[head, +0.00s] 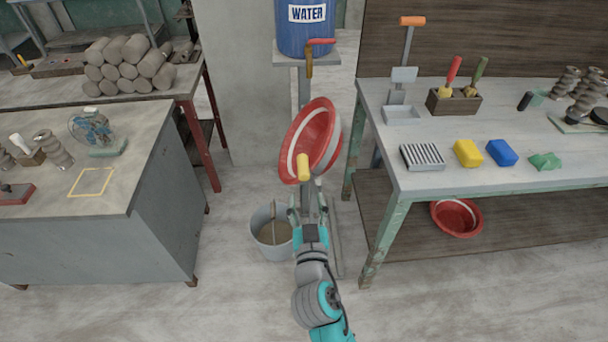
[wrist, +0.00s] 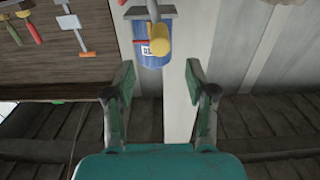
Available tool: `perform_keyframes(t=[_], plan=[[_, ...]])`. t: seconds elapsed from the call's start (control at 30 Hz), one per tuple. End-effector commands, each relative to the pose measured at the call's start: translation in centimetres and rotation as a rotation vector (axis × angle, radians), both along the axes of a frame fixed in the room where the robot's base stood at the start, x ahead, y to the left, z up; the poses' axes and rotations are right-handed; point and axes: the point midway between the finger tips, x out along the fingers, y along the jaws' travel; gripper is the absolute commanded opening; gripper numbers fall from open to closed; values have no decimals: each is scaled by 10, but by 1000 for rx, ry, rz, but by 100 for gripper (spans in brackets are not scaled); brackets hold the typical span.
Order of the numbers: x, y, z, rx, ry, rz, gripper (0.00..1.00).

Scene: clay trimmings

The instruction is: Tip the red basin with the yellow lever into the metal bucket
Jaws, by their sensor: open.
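The red basin (head: 320,133) with white bands hangs strongly tilted on a stand under the water barrel. Its yellow lever (head: 303,168) points toward me in front of the basin's lower part. The metal bucket (head: 256,236) stands on the floor to the lower left, with something brownish inside. My gripper (head: 308,207) is open and empty, just below the lever in the head view. In the wrist view the yellow lever end (wrist: 160,40) shows past my open fingertips (wrist: 160,72), roughly centred between them; I see no contact. My arm hides part of the stand.
A blue water barrel (head: 305,30) with a red-handled tap (head: 320,42) stands above the basin. A workbench (head: 425,182) with tools and sponges is to the right, another red basin (head: 457,217) on its shelf. A grey cabinet (head: 150,225) is to the left. Floor in front is clear.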

Motion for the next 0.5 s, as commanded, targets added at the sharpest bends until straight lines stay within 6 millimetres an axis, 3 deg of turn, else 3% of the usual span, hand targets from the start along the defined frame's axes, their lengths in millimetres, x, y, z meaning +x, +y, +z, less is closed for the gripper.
perform_keyframes(t=[0.17,0.5], plan=[[13,0,1,32,-2,-2,56],[70,-1,1,29,-1,-2,56]])
